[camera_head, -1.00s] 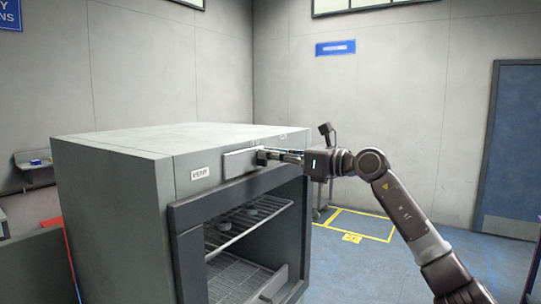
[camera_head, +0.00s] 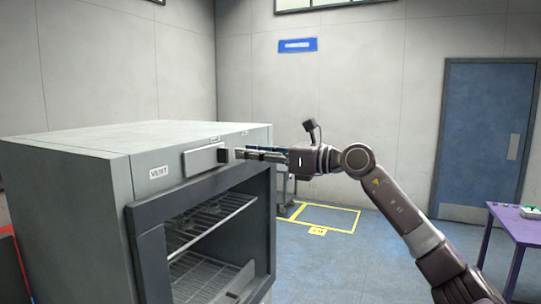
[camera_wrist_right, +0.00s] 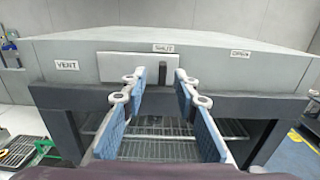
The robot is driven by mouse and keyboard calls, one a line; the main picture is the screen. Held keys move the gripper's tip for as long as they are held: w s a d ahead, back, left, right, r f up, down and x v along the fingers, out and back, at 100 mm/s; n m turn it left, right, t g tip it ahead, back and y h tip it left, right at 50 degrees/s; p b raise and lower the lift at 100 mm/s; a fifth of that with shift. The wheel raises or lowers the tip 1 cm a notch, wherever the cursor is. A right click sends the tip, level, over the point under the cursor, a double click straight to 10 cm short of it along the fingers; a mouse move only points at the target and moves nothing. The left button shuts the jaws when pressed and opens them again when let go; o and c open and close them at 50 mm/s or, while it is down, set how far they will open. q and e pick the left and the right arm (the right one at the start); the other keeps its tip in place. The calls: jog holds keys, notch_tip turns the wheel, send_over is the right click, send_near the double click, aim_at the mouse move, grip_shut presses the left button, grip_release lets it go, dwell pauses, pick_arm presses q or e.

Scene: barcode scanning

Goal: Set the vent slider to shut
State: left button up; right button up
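The vent slider is on the upper front of a grey oven (camera_head: 70,180). It has a pale plate (camera_head: 203,158) and a dark upright knob (camera_head: 224,155) at the plate's right end. In the right wrist view the knob (camera_wrist_right: 163,73) is directly below the SHUT label (camera_wrist_right: 163,47); the OPEN label (camera_wrist_right: 241,54) is farther right. My right gripper (camera_head: 238,153) is in front of the knob. In the wrist view its blue fingers (camera_wrist_right: 160,78) are apart, with the knob showing between them and no visible contact. My left gripper is out of view.
A VENT label (camera_wrist_right: 67,64) is left of the plate. Below the slider, the dark-framed oven opening shows wire racks (camera_head: 210,220). A purple table (camera_head: 520,225) stands at the right. The blue floor between is largely clear, with yellow markings (camera_head: 325,217).

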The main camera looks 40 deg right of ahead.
jog(key=shift+v, duration=2.85)
jog(key=shift+f, duration=0.15)
